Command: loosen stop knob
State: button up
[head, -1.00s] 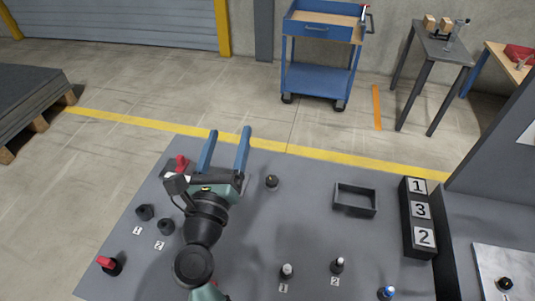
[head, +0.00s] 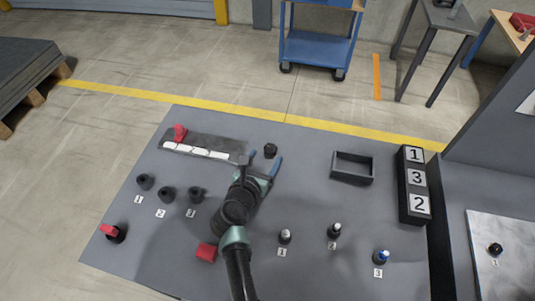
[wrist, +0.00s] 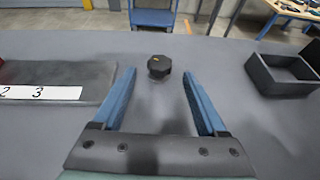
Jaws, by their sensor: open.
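A black faceted knob (head: 270,150) with a small yellow mark stands on the grey table, near its far edge. It also shows in the wrist view (wrist: 159,67), upright and centred ahead of my gripper. My gripper (head: 265,157) is open and empty, its two blue fingers pointing toward the far edge. In the wrist view my fingertips (wrist: 158,74) appear to either side of the knob, with gaps on both sides. I cannot tell whether the knob is between the tips or just beyond them.
A dark rail (head: 205,145) with white number labels and a red part lies left of the knob. An open black tray (head: 353,168) stands to the right. Several black knobs, red pieces and numbered posts stand nearer. The table around the knob is clear.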

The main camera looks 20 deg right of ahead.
aim_at(268, 152)
jog(key=shift+b+x, duration=0.35)
jog(key=shift+x, duration=1.35)
jog(key=shift+c, duration=0.3)
grip_shut()
